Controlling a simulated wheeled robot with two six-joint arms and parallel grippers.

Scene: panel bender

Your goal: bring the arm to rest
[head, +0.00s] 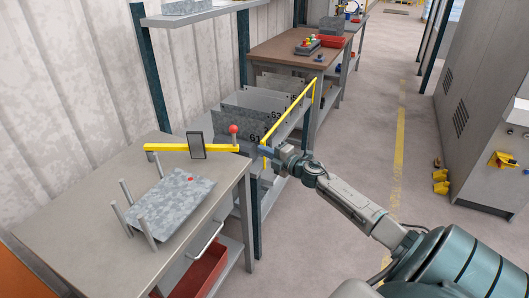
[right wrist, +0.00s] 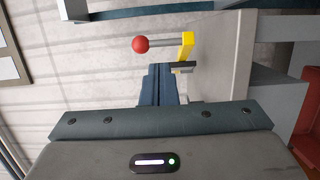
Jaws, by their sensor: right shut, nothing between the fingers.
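My right arm reaches in from the lower right of the head view. My right gripper (head: 263,150) is near the front corner of the rack, to the right of a red ball knob (head: 233,129) on a yellow bar (head: 175,148). In the right wrist view my right gripper (right wrist: 161,72) is shut and empty. The red knob (right wrist: 140,44) and the yellow bar's end (right wrist: 187,44) show just beyond its fingertips; I cannot tell whether they touch. My left gripper is not in view.
A grey table (head: 75,220) holds a metal sheet (head: 172,208) with a red mark, beside several upright posts. Numbered panels (head: 240,122) stand in a rack behind a yellow rail (head: 290,112). A red bin (head: 205,268) sits below.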

